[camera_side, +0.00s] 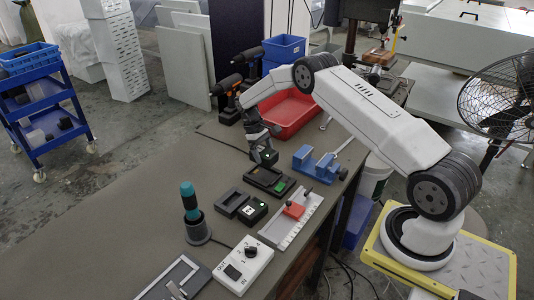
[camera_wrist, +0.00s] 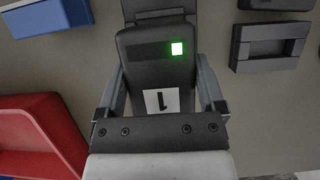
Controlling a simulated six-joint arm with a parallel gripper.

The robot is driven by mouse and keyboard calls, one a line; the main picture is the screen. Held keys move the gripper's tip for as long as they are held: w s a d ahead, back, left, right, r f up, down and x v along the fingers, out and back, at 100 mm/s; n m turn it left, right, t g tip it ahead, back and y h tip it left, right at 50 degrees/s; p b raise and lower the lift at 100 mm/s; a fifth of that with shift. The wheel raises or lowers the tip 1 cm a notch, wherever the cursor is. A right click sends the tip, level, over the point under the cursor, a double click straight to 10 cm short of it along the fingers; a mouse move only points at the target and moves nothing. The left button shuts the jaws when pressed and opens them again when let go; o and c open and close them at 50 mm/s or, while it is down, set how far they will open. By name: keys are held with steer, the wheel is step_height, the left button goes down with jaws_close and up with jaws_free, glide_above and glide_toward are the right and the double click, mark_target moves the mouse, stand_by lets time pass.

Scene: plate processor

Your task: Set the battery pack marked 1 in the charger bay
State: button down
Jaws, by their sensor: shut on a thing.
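My gripper (camera_side: 262,150) is shut on the battery pack marked 1 (camera_wrist: 152,72), a dark block with a lit green square and a white label, which fills the middle of the wrist view. The pack (camera_side: 268,156) shows in the side view too, held above the dark charger (camera_side: 262,182), with a gap that is hard to judge. A green light shows on the charger. In the wrist view the pack hides most of what lies behind it; a dark edge shows at its top.
A dark empty holder (camera_side: 232,202) and another battery pack (camera_side: 253,211) stand in front of the charger. A blue vise (camera_side: 315,163) is to the right, a red bin (camera_side: 290,112) behind. A slotted fixture (camera_side: 290,222) with a red block and a switch box (camera_side: 243,265) lie nearer.

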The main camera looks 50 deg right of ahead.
steer(key=shift+f, duration=2.6)
steer(key=shift+f, duration=0.65)
jaws_free()
steer(key=shift+r, duration=3.95)
